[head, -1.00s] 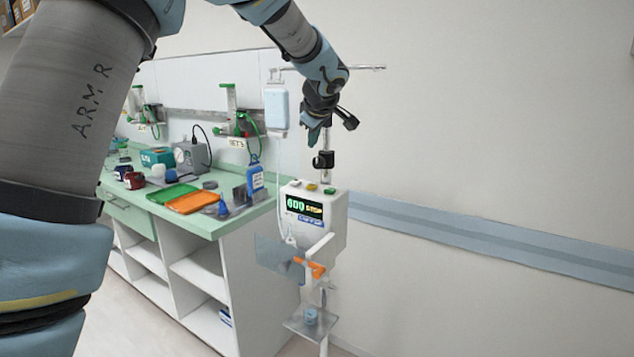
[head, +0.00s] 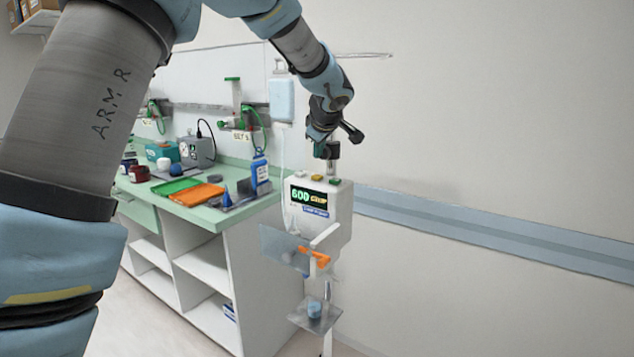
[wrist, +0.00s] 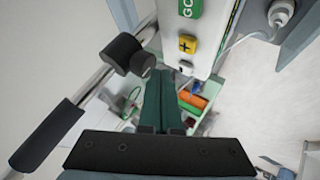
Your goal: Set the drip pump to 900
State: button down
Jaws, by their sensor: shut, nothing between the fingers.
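The drip pump (head: 327,222) is a white box on a pole with a lit display (head: 308,197). The display reads 600 in green, with a smaller blurred word beside it. Small coloured buttons sit on its top face. In the wrist view I see a green GO button (wrist: 190,8) and a yellow plus button (wrist: 187,44); something small and dark by the fingertips is hard to make out. My gripper (head: 322,138) is above the pump, pointing down. Its dark green fingers (wrist: 160,75) are shut and empty, just beside the button row's near end, apparently not touching a button.
The pole with a black clamp knob (wrist: 122,50) runs close beside my fingers. A drip bag (head: 281,100) hangs at left with its tube. A clear plate (head: 284,247) juts below the pump. The counter (head: 215,218) with bottles and trays stands left; the wall side is clear.

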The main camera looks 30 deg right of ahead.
aim_at(319, 177)
notch_tip(319, 177, down, 3)
jog(key=b, duration=0.3)
jog(key=shift+f, duration=0.15)
jog(key=shift+f+b, duration=0.85)
jog(key=shift+b, duration=1.1)
dwell(2.1)
jog(key=shift+r, duration=0.9)
jog(key=shift+r+p, duration=1.2)
jog(key=shift+r, duration=1.3)
